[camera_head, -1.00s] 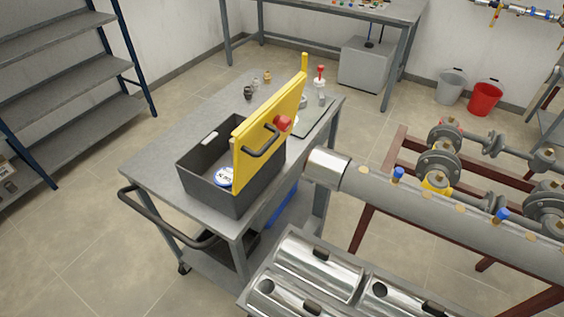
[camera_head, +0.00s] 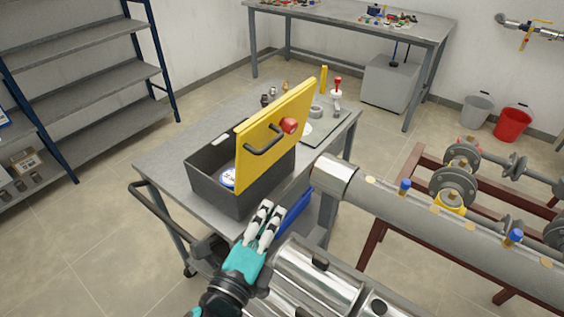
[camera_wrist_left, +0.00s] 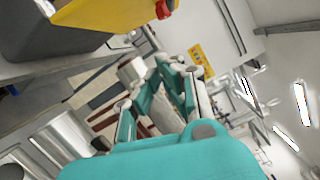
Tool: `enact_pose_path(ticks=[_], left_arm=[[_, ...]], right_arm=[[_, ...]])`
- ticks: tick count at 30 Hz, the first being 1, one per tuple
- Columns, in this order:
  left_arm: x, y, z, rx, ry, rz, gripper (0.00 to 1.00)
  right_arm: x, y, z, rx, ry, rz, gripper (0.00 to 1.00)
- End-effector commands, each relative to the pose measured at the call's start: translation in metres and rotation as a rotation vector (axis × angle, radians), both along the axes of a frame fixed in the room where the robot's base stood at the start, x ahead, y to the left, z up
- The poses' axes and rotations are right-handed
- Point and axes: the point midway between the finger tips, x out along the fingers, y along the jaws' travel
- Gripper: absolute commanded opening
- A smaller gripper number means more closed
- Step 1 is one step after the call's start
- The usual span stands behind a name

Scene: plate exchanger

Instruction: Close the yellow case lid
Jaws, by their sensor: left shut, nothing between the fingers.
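The yellow case lid (camera_head: 273,135) stands raised at the right side of the dark grey case (camera_head: 217,185) on the grey cart. The lid has a black handle and a red knob (camera_head: 290,125) on its outer face. In the left wrist view the lid (camera_wrist_left: 105,12) and case (camera_wrist_left: 45,35) show at the upper left. My right gripper is not in view.
The cart top (camera_head: 155,155) has a black push handle (camera_head: 160,210) on its left. Small fittings, a tape roll (camera_head: 315,112) and a red-topped bottle (camera_head: 337,88) stand behind the lid. A large grey pipe (camera_head: 420,215) and shiny metal cylinders (camera_head: 315,275) crowd the right and near side.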

Motion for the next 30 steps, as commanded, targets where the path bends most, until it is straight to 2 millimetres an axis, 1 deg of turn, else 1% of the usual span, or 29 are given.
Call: enact_pose_path(ticks=[1, 3, 5, 7, 11, 15, 20, 21, 24, 30], left_arm=[[-0.003, -0.006, 0.009, 0.035, -0.049, -0.020, 0.00], [-0.004, -0.010, 0.016, 0.059, -0.084, -0.031, 0.00], [0.000, -0.013, 0.018, 0.065, -0.092, -0.032, 0.00], [0.008, -0.016, 0.020, 0.064, -0.090, -0.031, 0.00], [0.031, -0.026, 0.022, 0.063, -0.087, -0.029, 0.00], [0.059, -0.039, 0.025, 0.061, -0.086, -0.029, 0.00], [0.089, -0.051, 0.027, 0.060, -0.085, -0.029, 0.00], [0.092, -0.042, 0.031, 0.064, -0.084, -0.028, 0.00], [0.099, -0.031, 0.036, 0.063, -0.083, -0.028, 0.00], [0.107, -0.021, 0.039, 0.061, -0.082, -0.030, 0.00]], right_arm=[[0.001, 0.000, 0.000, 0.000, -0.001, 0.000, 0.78], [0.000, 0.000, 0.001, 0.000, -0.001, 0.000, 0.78], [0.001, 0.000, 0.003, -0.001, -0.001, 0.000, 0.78], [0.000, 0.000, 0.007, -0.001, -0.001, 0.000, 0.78], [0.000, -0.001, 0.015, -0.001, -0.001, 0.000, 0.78], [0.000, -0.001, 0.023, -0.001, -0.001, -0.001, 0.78], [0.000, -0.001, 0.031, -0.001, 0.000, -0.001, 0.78], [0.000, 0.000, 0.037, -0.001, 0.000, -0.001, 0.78], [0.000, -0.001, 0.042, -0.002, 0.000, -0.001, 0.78], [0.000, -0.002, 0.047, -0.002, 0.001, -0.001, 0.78]])
